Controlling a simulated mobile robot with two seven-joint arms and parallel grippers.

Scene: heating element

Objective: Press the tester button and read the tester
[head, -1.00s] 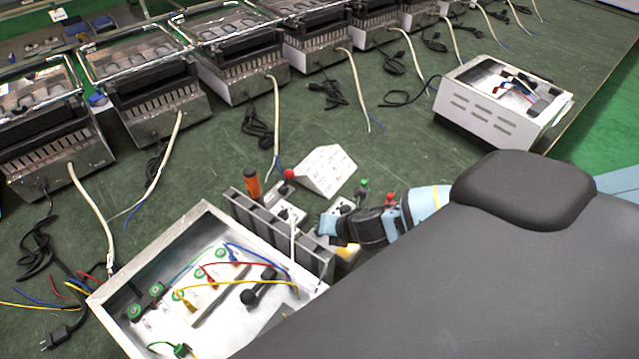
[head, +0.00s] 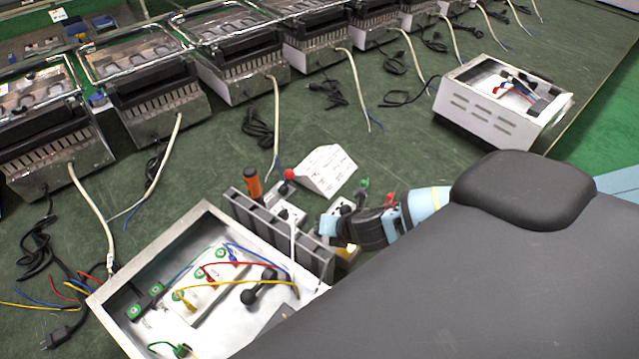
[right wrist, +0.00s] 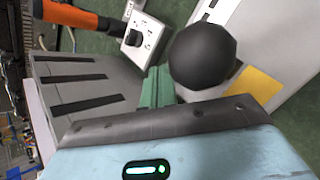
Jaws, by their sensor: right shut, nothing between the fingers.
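A white box with a yellow label, which looks like the tester (right wrist: 285,50), lies at the upper right of the right wrist view. A round black knob or button (right wrist: 202,55) stands out in front of it. My right gripper (right wrist: 157,88) is shut and empty, its green fingertips just left of the black knob. I cannot tell whether they touch. In the head view my right gripper (head: 328,226) is low beside the grey holder, and my arm hides most of the tester. No tester reading is legible. My left gripper is not in view.
The grey slotted holder (head: 270,225) holds an orange-handled screwdriver (head: 252,185). A folded white card (head: 322,170) stands behind. An open metal housing with wires (head: 118,300) is at front left; another white housing (head: 480,108) is at right. Several heaters line the back.

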